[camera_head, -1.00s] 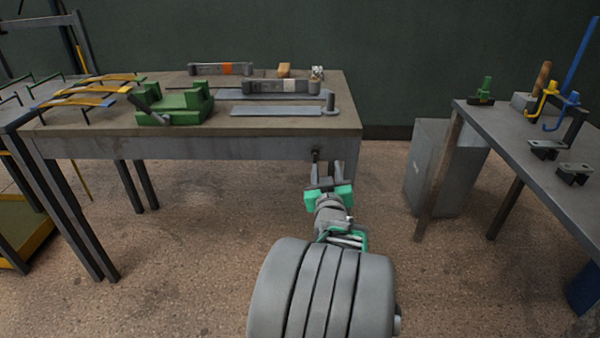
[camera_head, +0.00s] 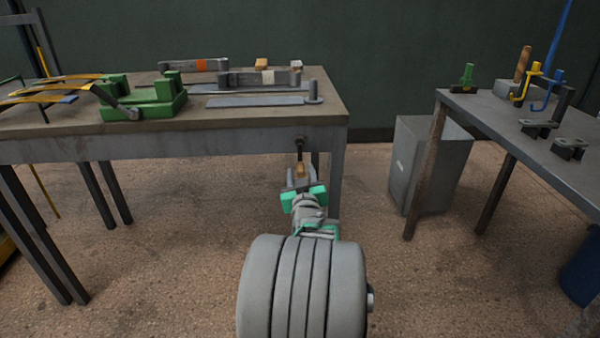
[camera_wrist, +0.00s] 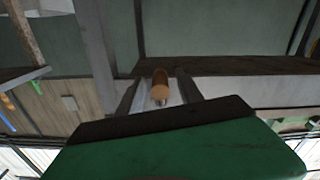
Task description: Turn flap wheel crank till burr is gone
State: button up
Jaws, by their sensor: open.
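A crank (camera_head: 300,146) sticks out of the front edge of the workbench, near its right end. It hangs down and ends in a wooden handle (camera_head: 300,169). My gripper (camera_head: 299,178) is open just below and in front of the crank, with the handle between or just ahead of its fingers. In the wrist view the wooden handle (camera_wrist: 159,90) points at the camera, between the two grey fingers, with a gap on each side. I cannot make out the flap wheel or any burr for certain.
The workbench (camera_head: 240,118) carries a green vise-like block (camera_head: 145,103), flat grey strips (camera_head: 255,100) and clamped bars. A grey cabinet (camera_head: 430,165) stands on the floor at right, beside a second table (camera_head: 500,115) with hooks and small fixtures.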

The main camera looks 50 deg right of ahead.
aim_at(300, 168)
jog(key=x, duration=0.3)
jog(key=shift+w+d, duration=0.15)
jog(key=shift+w, duration=0.05)
grip_shut()
dwell(1.3)
